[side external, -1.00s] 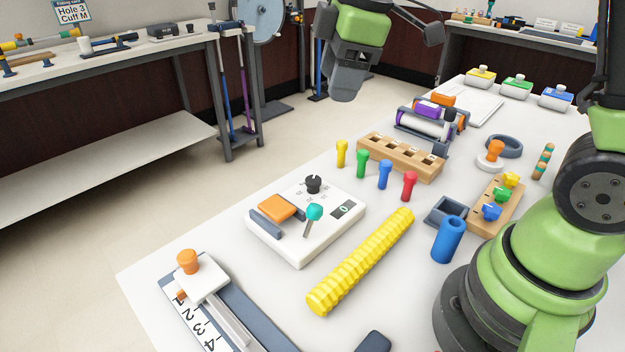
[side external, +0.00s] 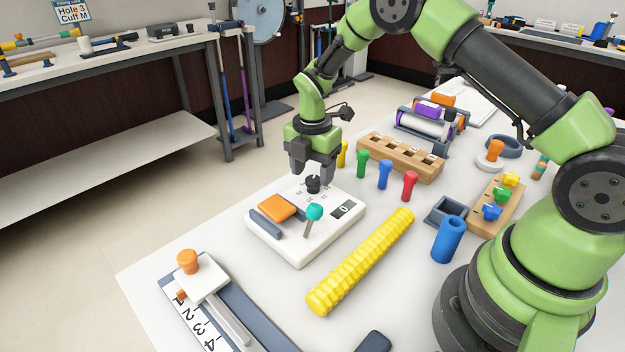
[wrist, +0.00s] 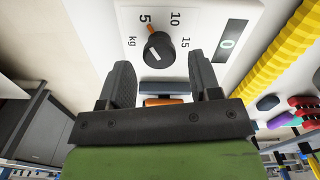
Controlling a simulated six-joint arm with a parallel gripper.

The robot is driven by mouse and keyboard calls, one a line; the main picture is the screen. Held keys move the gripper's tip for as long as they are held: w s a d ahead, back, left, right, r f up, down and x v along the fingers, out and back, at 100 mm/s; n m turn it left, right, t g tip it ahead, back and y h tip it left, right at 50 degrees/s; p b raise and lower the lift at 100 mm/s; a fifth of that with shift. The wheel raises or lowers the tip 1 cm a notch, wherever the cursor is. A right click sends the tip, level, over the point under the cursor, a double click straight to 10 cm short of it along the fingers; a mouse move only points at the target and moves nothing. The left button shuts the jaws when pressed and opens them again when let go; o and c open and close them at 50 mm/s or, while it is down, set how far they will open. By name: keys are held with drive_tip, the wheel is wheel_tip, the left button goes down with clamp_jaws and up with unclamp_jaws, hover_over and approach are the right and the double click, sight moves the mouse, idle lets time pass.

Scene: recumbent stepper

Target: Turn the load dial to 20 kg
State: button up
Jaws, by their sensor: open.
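The white console (side external: 290,250) lies on the table and carries the black load dial (side external: 313,184). My gripper (side external: 314,172) points down just above the dial. In the wrist view its fingers (wrist: 160,75) are apart with nothing between them, and the dial shows just past their tips. Contact with the dial is not visible.
A teal-knobbed lever (side external: 314,212) and an orange block (side external: 277,207) sit on the console near the dial. A yellow ridged rod (side external: 362,262) lies right of it. Coloured pegs, including a green one (side external: 362,163), stand behind, by a wooden block (side external: 400,160).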

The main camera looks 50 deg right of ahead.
drive_tip(key=shift+f, duration=1.45)
drive_tip(key=c, duration=0.9)
